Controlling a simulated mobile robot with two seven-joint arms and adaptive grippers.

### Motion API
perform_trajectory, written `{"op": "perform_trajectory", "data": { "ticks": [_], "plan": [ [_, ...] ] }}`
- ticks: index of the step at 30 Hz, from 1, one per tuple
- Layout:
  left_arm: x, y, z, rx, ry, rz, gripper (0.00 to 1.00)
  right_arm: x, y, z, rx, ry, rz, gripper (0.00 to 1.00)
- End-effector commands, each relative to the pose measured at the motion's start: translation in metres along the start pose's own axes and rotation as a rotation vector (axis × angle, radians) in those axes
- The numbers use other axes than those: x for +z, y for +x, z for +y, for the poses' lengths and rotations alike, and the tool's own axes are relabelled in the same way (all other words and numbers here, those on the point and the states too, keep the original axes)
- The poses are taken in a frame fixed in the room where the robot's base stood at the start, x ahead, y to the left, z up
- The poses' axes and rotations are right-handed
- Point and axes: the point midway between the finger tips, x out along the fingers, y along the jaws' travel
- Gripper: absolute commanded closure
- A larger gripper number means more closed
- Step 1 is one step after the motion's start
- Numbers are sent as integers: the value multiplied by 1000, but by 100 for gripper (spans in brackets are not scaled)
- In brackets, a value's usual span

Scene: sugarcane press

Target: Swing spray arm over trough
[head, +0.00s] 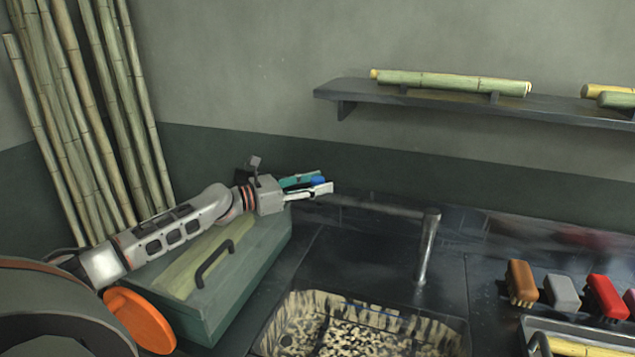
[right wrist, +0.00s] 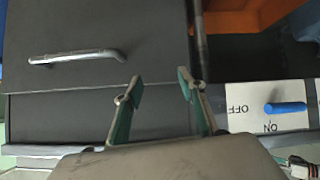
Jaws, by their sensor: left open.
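The spray arm (head: 375,206) is a grey pipe on an upright post (head: 427,250) at the back of the counter. It reaches left from the post, its free end by my left gripper. My left gripper (head: 315,187) is open, with a blue piece (head: 319,181) between its fingers at that end; contact cannot be told. The trough (head: 455,332) is a stained basin sunk in the counter, in front of the post and lower than the pipe. My right gripper (right wrist: 160,84) is open and empty in the right wrist view, in front of a dark cabinet front.
A green box (head: 250,272) with a dark handle stands under my left arm. Several brushes (head: 605,297) stand at the right. A shelf (head: 460,100) holds cane above. The right wrist view shows a drawer handle (right wrist: 78,57) and a blue ON/OFF lever (right wrist: 286,108).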

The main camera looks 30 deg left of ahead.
Motion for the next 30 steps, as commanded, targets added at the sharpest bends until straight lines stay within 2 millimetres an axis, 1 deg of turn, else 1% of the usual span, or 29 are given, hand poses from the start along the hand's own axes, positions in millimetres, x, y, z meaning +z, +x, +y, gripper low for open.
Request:
{"op": "perform_trajectory", "data": {
  "ticks": [3,11,14,15,16,25,30],
  "plan": [
    [0,4,0,-1,0,0,58,-1,0,0,0,0,1,60],
    [0,4,0,-1,0,1,58,-1,0,0,0,0,1,60],
    [0,4,0,-1,0,1,81,-1,0,0,0,0,1,60],
    [0,4,0,-1,0,1,91,-1,0,0,0,0,1,60],
    [0,4,0,-1,0,1,99,-1,0,0,0,0,1,60],
    [0,6,0,0,0,-1,100,-1,0,-1,0,2,0,60],
    [1,14,1,4,-2,-3,100,-4,-1,0,0,3,1,60]
  ]
}}
